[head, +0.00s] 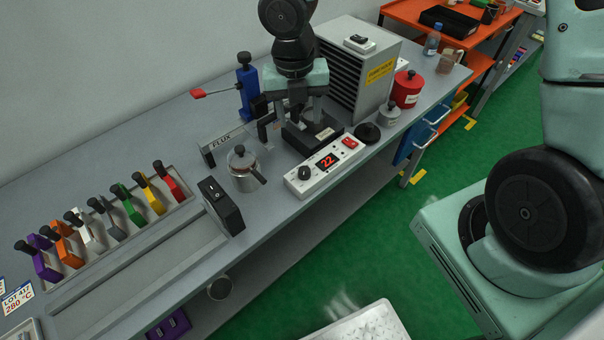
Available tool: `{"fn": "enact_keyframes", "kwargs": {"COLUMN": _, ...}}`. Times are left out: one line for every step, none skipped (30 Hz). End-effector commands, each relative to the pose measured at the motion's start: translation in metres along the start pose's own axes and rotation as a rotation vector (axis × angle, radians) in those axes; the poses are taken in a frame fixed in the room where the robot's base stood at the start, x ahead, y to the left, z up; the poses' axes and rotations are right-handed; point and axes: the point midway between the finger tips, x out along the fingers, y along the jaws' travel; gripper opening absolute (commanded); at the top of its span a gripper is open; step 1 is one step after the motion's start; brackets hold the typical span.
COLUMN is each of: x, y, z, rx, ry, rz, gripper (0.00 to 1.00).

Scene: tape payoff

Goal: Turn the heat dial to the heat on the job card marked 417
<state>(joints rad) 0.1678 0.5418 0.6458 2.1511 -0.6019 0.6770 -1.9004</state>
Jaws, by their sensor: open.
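The heat dial (304,173) is a black knob on the left end of a white control box (325,172). Beside it a red display (327,161) reads 22, and a red switch (350,142) sits at the box's right end. A job card (18,298) at the far left shows a LOT number starting with 4 and 280 °C; its last digits are hard to read. Another card is cut off at the left edge. My gripper (307,108) is open, pointing down above a black block (312,135) behind the control box, apart from the dial.
A lidded metal pot (243,170) stands left of the control box. A blue post with a red-handled lever (246,88) and a grey fume cabinet (358,68) are near my gripper. Coloured levers (133,203) line the left bench. A red canister (407,89) stands right.

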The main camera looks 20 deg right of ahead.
Motion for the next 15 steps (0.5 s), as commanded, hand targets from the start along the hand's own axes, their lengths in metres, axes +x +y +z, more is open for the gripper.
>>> {"fn": "enact_keyframes", "kwargs": {"x": 0.001, "y": 0.000, "z": 0.003, "rx": -0.028, "ry": 0.001, "rz": 0.003, "gripper": 0.51}}
{"fn": "enact_keyframes", "kwargs": {"x": 0.002, "y": 0.000, "z": 0.005, "rx": -0.041, "ry": 0.000, "rz": 0.004, "gripper": 0.51}}
{"fn": "enact_keyframes", "kwargs": {"x": 0.004, "y": 0.000, "z": 0.006, "rx": -0.053, "ry": 0.000, "rz": 0.004, "gripper": 0.51}}
{"fn": "enact_keyframes", "kwargs": {"x": 0.006, "y": 0.000, "z": 0.006, "rx": -0.058, "ry": 0.000, "rz": 0.003, "gripper": 0.51}}
{"fn": "enact_keyframes", "kwargs": {"x": 0.009, "y": 0.000, "z": 0.006, "rx": -0.060, "ry": 0.000, "rz": 0.003, "gripper": 0.51}}
{"fn": "enact_keyframes", "kwargs": {"x": 0.013, "y": 0.000, "z": 0.006, "rx": -0.059, "ry": 0.000, "rz": 0.003, "gripper": 0.51}}
{"fn": "enact_keyframes", "kwargs": {"x": 0.017, "y": 0.000, "z": 0.005, "rx": -0.059, "ry": 0.001, "rz": 0.003, "gripper": 0.51}}
{"fn": "enact_keyframes", "kwargs": {"x": 0.021, "y": 0.000, "z": 0.005, "rx": -0.060, "ry": 0.001, "rz": 0.002, "gripper": 0.51}}
{"fn": "enact_keyframes", "kwargs": {"x": 0.028, "y": 0.000, "z": 0.005, "rx": -0.060, "ry": 0.002, "rz": 0.001, "gripper": 0.51}}
{"fn": "enact_keyframes", "kwargs": {"x": 0.034, "y": 0.000, "z": 0.004, "rx": -0.060, "ry": 0.003, "rz": 0.002, "gripper": 0.51}}
{"fn": "enact_keyframes", "kwargs": {"x": 0.040, "y": 0.000, "z": 0.004, "rx": -0.061, "ry": 0.003, "rz": 0.001, "gripper": 0.51}}
{"fn": "enact_keyframes", "kwargs": {"x": 0.048, "y": 0.000, "z": 0.004, "rx": -0.059, "ry": 0.004, "rz": 0.001, "gripper": 0.51}}
{"fn": "enact_keyframes", "kwargs": {"x": 0.054, "y": 0.000, "z": 0.004, "rx": -0.061, "ry": 0.003, "rz": 0.000, "gripper": 0.51}}
{"fn": "enact_keyframes", "kwargs": {"x": 0.061, "y": 0.000, "z": 0.004, "rx": -0.060, "ry": 0.004, "rz": 0.001, "gripper": 0.51}}
{"fn": "enact_keyframes", "kwargs": {"x": 0.069, "y": 0.000, "z": 0.004, "rx": -0.061, "ry": 0.003, "rz": 0.000, "gripper": 0.51}}
